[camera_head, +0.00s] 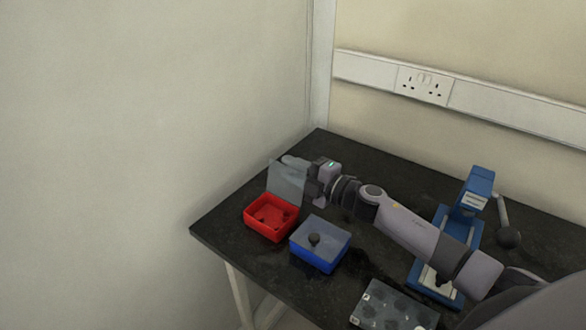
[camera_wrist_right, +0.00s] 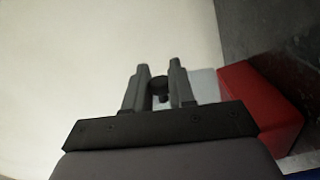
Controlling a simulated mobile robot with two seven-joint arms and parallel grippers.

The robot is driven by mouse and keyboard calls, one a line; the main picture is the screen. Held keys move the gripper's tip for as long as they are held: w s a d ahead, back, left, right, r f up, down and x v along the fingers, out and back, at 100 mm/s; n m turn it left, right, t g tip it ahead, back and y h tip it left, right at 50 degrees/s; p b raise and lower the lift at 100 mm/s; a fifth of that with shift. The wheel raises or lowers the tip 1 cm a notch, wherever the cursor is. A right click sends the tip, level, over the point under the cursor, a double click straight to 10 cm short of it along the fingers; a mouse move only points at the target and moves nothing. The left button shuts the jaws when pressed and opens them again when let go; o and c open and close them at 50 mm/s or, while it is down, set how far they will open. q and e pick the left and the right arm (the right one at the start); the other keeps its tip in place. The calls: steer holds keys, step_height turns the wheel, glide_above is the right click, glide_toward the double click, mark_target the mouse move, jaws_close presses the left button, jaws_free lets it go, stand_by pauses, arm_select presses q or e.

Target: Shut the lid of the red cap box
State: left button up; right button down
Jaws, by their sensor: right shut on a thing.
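The red cap box (camera_head: 259,231) stands at the left part of the dark table, with a few small dark-looking items inside. Its translucent lid (camera_head: 287,184) is raised, standing roughly upright at the box's back edge. My right gripper (camera_head: 291,161) is at the lid's upper, far side, partly hidden by the lid. In the right wrist view, its two fingers (camera_wrist_right: 160,72) are on either side of a dark knob (camera_wrist_right: 159,88), shut on it. The pale lid (camera_wrist_right: 207,86) and the red box (camera_wrist_right: 262,105) show to the right there. My left gripper is not in view.
A blue box (camera_head: 316,259) with a flat translucent lid and dark knob stands right beside the red box. A blue press-like device (camera_head: 471,192) with a lever stands at the right. A grey speckled plate or tray (camera_head: 395,308) lies at the front. A wall is behind.

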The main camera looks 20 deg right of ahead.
mark_target(282, 197)
steer(key=shift+s+a+r+n+p, duration=0.15)
steer(key=shift+s+a+r+n, duration=0.2)
steer(key=shift+n, duration=0.4)
steer(key=shift+s+a+r+n+p, duration=0.15)
steer(key=shift+a+n, duration=0.3)
steer(key=shift+n, duration=0.3)
steer(key=shift+s+a+r+n, duration=0.1)
steer(key=shift+s+a+n, duration=0.3)
steer(key=shift+n, duration=0.55)
steer(key=shift+s+a+n, duration=0.2)
steer(key=shift+a+n, duration=0.4)
steer(key=shift+n, duration=0.35)
